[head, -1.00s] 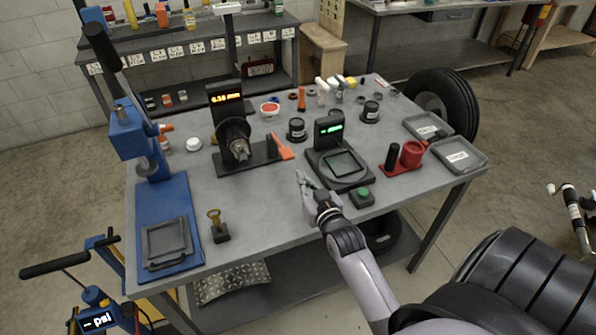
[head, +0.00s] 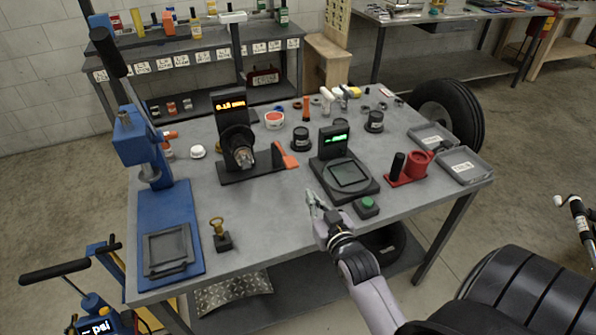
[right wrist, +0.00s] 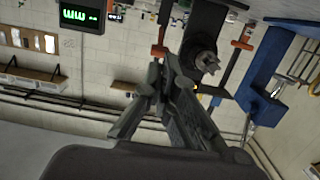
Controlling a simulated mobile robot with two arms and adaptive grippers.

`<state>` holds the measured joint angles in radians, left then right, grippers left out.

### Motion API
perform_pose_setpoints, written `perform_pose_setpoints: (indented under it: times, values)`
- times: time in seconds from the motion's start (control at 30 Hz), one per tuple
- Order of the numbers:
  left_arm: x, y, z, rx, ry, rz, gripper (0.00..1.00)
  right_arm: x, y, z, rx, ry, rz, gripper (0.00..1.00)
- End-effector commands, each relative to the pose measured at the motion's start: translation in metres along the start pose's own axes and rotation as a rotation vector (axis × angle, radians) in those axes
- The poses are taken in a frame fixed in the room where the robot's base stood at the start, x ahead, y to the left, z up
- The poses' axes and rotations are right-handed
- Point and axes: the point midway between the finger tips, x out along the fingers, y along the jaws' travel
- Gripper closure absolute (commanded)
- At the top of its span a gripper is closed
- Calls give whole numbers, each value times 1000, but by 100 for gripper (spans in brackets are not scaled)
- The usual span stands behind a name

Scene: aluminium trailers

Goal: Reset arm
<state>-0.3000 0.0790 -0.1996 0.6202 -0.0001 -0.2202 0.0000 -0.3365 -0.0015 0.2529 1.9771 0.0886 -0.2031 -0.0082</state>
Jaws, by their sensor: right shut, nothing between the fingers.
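My right gripper (head: 313,200) is shut and empty. In the head view it is above the front part of the grey workbench (head: 275,225), left of the green button box (head: 367,206) and in front of the black scale (head: 345,175) with a green display. In the right wrist view the shut fingers (right wrist: 160,85) show from close up, with the chuck of the black spindle device (right wrist: 205,60) beyond them. That device (head: 238,150), with an orange display and an orange lever, stands left of the scale in the head view. My left gripper is not in view.
A blue press (head: 160,215) stands at the bench's left end. A small stand with a brass piece (head: 220,235) is near the front edge. A red holder (head: 410,170) and grey trays (head: 462,165) are at the right. The front middle is clear.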

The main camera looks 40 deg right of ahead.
Motion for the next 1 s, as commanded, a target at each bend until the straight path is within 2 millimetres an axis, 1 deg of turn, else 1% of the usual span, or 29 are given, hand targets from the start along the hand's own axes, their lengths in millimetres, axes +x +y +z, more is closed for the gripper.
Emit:
perform_pose_setpoints:
  times: [0.27, 0.37, 0.43, 0.47, 0.53, 0.6, 0.7, 0.83, 1.0]
  values:
    - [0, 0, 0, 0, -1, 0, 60, -1, -3, 2, -3, -15, -6, 100]
    - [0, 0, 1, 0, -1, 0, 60, -8, -15, 12, -16, -90, -36, 100]
    - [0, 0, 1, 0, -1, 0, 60, -20, -30, 25, -36, -188, -71, 100]
    - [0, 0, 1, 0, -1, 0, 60, -27, -37, 32, -48, -240, -88, 100]
    - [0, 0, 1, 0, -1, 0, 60, -50, -54, 49, -80, -374, -132, 100]
    - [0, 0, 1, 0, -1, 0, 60, -76, -68, 65, -112, -507, -170, 100]
    - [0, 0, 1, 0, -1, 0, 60, -110, -81, 81, -153, -657, -209, 100]
    - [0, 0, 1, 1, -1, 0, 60, -149, -88, 94, -195, -805, -242, 100]
    - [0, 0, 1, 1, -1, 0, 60, -193, -93, 102, -242, -958, -275, 100]
